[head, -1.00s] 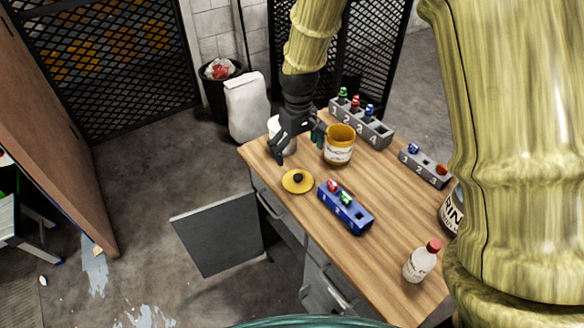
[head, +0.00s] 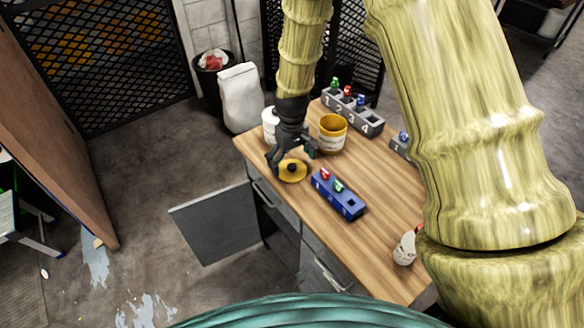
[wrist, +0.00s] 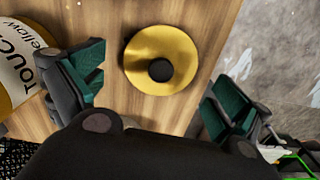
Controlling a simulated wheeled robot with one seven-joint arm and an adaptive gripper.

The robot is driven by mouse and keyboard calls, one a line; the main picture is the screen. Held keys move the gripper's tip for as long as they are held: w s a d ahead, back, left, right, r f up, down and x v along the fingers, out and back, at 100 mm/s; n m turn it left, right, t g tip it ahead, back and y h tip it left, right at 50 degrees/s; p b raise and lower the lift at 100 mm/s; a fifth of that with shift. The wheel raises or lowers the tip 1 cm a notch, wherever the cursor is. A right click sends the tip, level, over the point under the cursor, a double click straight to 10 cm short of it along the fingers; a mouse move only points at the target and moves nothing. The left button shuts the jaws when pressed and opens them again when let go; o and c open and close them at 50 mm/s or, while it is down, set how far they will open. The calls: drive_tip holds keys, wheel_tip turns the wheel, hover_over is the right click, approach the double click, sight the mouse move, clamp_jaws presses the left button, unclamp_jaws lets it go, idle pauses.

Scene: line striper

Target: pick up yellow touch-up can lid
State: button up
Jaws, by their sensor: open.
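The yellow lid (head: 292,171) lies flat on the wooden bench top near its left edge. In the wrist view the lid (wrist: 161,49) is a yellow disc with a black round knob in its middle. My gripper (head: 291,157) is open above the lid, just behind it in the head view. In the wrist view my gripper (wrist: 155,88) has its green-padded fingers spread to either side, with the lid between and a little beyond them. Nothing is held. The yellow touch-up can (head: 332,133) stands open beside my gripper on the right; its label shows in the wrist view (wrist: 25,62).
A blue numbered block (head: 338,196) with small coloured pieces sits right of the lid. A grey numbered rack (head: 353,112) stands at the back. A white container (head: 270,122) is behind my gripper. A bottle (head: 405,248) stands at the front right. An open cabinet door (head: 217,226) hangs below.

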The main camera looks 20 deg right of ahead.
drive_tip(key=shift+f, duration=1.15)
drive_tip(key=shift+s, duration=0.1)
drive_tip(key=shift+c, duration=0.2)
drive_tip(key=shift+r, duration=0.1)
drive_tip(key=c, duration=1.3)
drive_tip(key=shift+s, duration=0.1)
drive_tip(key=c, duration=0.3)
drive_tip(key=shift+c, duration=0.4)
drive_tip(key=shift+s, duration=0.1)
